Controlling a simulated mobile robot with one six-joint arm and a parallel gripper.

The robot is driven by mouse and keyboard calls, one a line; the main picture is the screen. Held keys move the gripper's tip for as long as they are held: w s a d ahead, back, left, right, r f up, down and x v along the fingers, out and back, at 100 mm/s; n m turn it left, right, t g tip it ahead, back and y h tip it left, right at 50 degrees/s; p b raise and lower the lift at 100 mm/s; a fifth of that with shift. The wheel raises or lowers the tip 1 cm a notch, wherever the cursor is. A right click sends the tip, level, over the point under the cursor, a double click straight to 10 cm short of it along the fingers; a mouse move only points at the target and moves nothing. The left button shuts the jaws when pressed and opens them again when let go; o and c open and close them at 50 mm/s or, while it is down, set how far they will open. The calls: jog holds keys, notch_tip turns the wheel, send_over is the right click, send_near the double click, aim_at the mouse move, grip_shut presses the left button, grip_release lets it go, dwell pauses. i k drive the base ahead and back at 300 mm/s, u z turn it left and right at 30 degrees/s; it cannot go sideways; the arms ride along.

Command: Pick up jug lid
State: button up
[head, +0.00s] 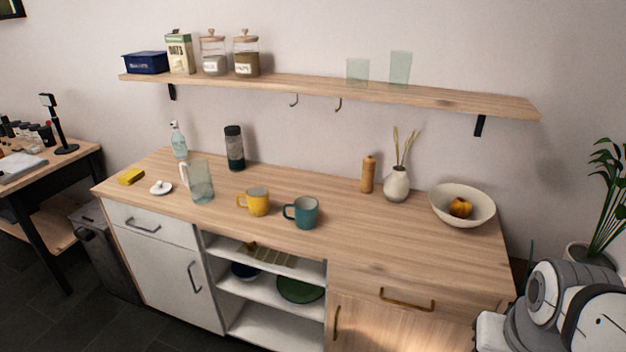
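The jug lid (161,187) is a small white round lid with a knob. It lies on the left part of the wooden counter, in the head view. The clear glass jug (201,184) with a white handle stands upright just to its right, apart from it and without a lid on top. Part of my arm shows at the lower right edge, far from the lid. My gripper's fingers are not in view.
A yellow sponge (131,177) lies left of the lid. A soap bottle (179,141) and a dark tumbler (234,147) stand behind. A yellow mug (254,201) and a teal mug (302,212) stand to the right. The wall shelf (440,97) overhangs the back. Counter front is clear.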

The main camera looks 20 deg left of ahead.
aim_at(162, 189)
jog(key=u, duration=1.6)
